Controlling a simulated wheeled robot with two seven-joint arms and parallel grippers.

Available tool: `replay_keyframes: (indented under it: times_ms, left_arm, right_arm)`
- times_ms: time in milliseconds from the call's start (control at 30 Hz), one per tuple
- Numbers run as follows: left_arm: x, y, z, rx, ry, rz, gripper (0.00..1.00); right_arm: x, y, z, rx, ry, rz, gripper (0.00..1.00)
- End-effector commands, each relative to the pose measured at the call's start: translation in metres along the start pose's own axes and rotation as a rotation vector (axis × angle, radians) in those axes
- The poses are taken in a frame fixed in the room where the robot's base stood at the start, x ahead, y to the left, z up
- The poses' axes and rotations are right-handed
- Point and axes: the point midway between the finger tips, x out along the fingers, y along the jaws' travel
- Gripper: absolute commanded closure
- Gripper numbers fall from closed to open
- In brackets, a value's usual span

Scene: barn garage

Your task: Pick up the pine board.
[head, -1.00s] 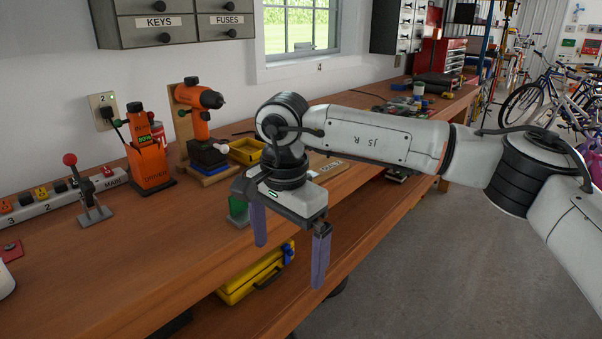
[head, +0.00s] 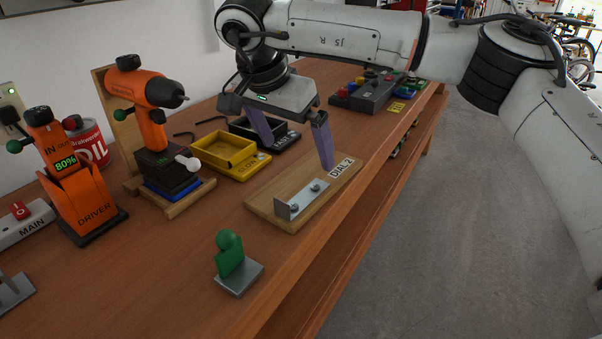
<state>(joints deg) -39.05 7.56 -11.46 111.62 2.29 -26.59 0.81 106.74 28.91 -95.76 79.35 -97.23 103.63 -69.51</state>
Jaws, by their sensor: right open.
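A pale wooden board (head: 270,213), which looks like the pine board, lies flat on the workbench (head: 150,270). A metal bracket (head: 300,201) with two screw heads stands on it, and a "DIAL 2" label (head: 341,167) lies at its right end. My right gripper (head: 298,155) is open and empty, fingers pointing down. Its nearer finger shows in front of the board's far right end; I cannot tell whether it touches. My left gripper is not in view.
An orange drill (head: 147,95) on a wooden stand, a yellow tray (head: 226,152) and a black tray (head: 284,137) stand behind the board. A green knobbed piece on a metal plate (head: 240,287) is in front. An orange driver holder (head: 82,190) stands left. The bench's front edge is close.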

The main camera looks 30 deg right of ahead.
Motion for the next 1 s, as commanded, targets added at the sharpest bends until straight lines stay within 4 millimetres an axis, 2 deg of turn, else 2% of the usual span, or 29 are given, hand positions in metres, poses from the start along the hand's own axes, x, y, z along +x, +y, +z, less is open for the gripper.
replay_keyframes:
  times_ms: [100,200,600,867,900,1000]
  left_arm:
    - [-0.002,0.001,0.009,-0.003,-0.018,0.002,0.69]
    - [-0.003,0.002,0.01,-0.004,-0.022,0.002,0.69]
    - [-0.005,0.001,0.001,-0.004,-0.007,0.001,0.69]
    - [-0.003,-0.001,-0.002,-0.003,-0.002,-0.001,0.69]
    - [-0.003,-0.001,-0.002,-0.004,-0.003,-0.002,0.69]
    - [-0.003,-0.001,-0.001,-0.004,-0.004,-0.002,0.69]
  right_arm:
    - [0.021,0.001,0.001,-0.001,-0.001,0.005,0.0]
    - [0.032,0.001,0.001,-0.001,-0.001,0.002,0.0]
    - [0.082,0.003,0.001,0.0,-0.001,0.003,0.0]
    - [0.087,0.003,0.001,0.0,-0.001,0.001,0.0]
    - [0.087,0.003,0.001,0.0,-0.001,0.001,0.02]
    - [0.087,0.003,0.001,0.0,-0.001,0.001,0.19]
